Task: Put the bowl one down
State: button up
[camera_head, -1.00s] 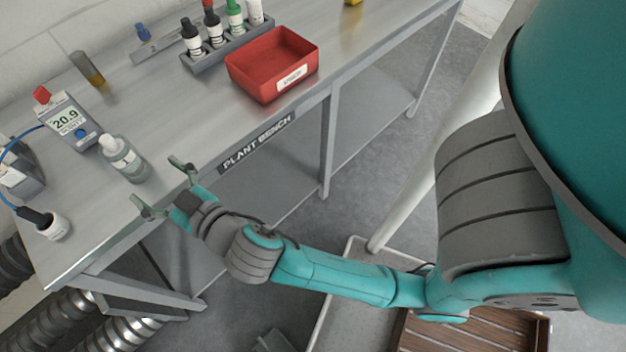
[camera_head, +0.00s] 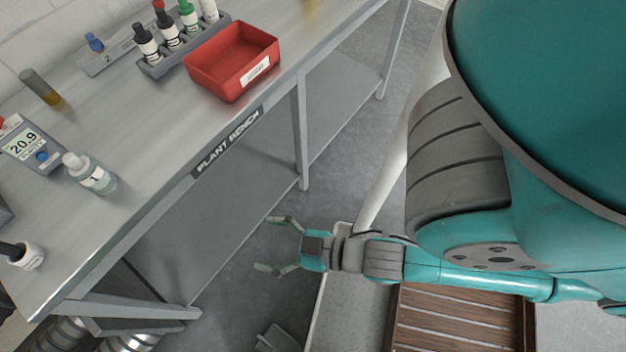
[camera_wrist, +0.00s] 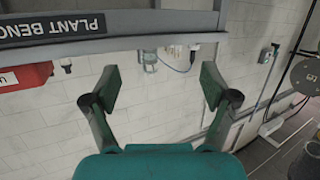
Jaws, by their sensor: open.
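I see no bowl in either view. A clear bottle with a white label marked 1 (camera_head: 92,174) stands upright on the plant bench (camera_head: 150,105), near its front edge. It seems to show also in the wrist view (camera_wrist: 149,60), beyond my fingers. My gripper (camera_head: 268,244) is open and empty, off the bench and below its front edge, well right of the bottle. In the wrist view my gripper (camera_wrist: 160,88) has its two fingers wide apart with nothing between them.
A red tray (camera_head: 232,62) and a grey rack (camera_head: 185,48) of several capped bottles stand farther along the bench. A meter reading 20.9 (camera_head: 28,145) and a brown-based vial (camera_head: 42,88) are at left. A wooden slatted surface (camera_head: 460,325) lies below my arm.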

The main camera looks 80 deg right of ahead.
jog(key=s+d+r+m, duration=0.1)
jog(key=s, duration=0.8)
jog(key=shift+s+r+g+h, duration=0.2)
jog(key=shift+s+g+h, duration=0.1)
jog(key=shift+s+h, duration=0.1)
jog(key=shift+d, duration=0.1)
dwell(0.6)
